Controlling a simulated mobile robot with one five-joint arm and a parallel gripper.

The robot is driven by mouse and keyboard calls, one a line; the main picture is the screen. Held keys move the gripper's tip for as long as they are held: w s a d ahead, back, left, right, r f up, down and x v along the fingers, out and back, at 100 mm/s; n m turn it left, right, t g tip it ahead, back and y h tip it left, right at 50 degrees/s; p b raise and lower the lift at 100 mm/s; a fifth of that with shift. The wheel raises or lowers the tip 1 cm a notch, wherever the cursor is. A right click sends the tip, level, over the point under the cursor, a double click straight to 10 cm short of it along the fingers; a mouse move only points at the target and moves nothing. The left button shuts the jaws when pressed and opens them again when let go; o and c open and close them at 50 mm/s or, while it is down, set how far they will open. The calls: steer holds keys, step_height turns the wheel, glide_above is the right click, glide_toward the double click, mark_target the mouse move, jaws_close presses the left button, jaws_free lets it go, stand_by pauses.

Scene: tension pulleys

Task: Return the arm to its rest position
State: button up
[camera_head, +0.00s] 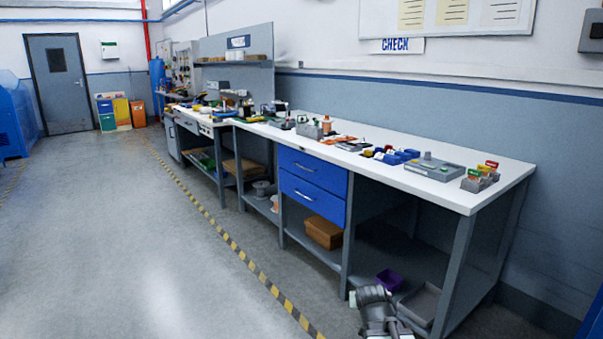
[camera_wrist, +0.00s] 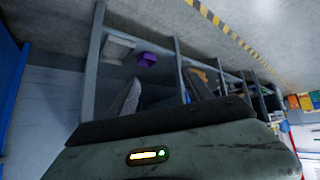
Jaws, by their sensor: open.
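My gripper shows in the wrist view (camera_wrist: 162,92), with its two dark fingers spread apart and nothing between them. In the head view, part of my arm shows at the bottom, in front of the right end of the workbench; the fingertips cannot be made out there. The workbench (camera_head: 470,195) has a white top and grey legs. It also shows in the wrist view, tilted, with its leg (camera_wrist: 92,62) beyond the fingers.
A purple bin (camera_head: 389,280) and a grey tray (camera_head: 422,303) sit on the bench's lower shelf, close to my arm. Blue drawers (camera_head: 313,184) face the aisle. A yellow-black floor stripe (camera_head: 262,279) runs along the bench. The floor (camera_head: 130,250) at left is clear.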

steer(key=s+a+f+n+g+y+p, duration=0.1)
steer(key=s+a+f+g, duration=0.15)
steer(key=s, duration=0.35)
steer(key=s+a+f+g+y, duration=0.1)
steer(key=s+g, duration=0.2)
steer(key=s, duration=0.2)
steer(key=s+a+f+n+g+p, duration=0.1)
steer(key=s+f+g, duration=0.15)
steer(key=s, duration=0.35)
step_height(320, 180, up, 26)
steer(key=p, duration=2.4)
steer(key=shift+w+a+f+g, duration=0.15)
steer(key=shift+w+f+g, duration=0.05)
steer(key=shift+g, duration=0.1)
